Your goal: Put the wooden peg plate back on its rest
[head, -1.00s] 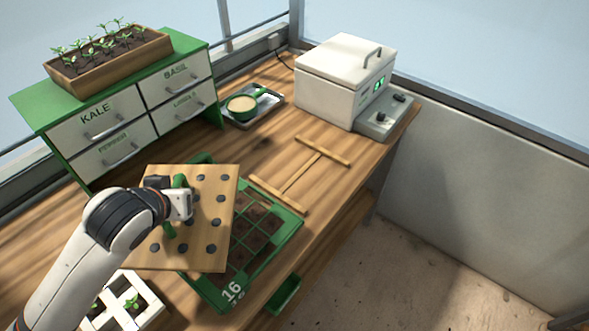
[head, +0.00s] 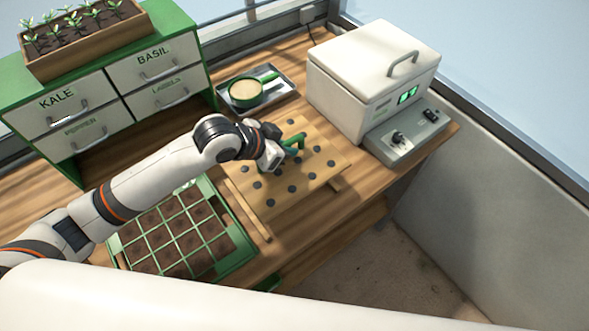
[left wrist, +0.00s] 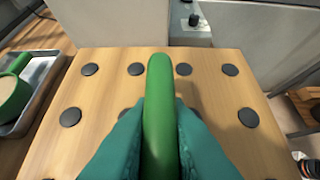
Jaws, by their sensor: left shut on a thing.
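The wooden peg plate (head: 305,172) with dark round pegs is held by my left gripper (head: 285,148) over its wooden rest (head: 246,214). The gripper is shut on the plate's green handle (head: 297,142). In the left wrist view, teal fingers (left wrist: 160,135) close on both sides of the handle (left wrist: 159,85), with the plate (left wrist: 110,95) beneath. The rest's left bar and a bit of its right bar stick out past the plate; its middle is hidden. I cannot tell whether plate and rest touch. My right gripper is not in view.
A green seed tray (head: 245,254) with soil cells lies left of the rest. A white lidded box (head: 345,85) with a control panel stands at the right. A metal tray (head: 283,82) with a green scoop (head: 247,93) lies behind. Drawers stand at left. The bench edge is near in front.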

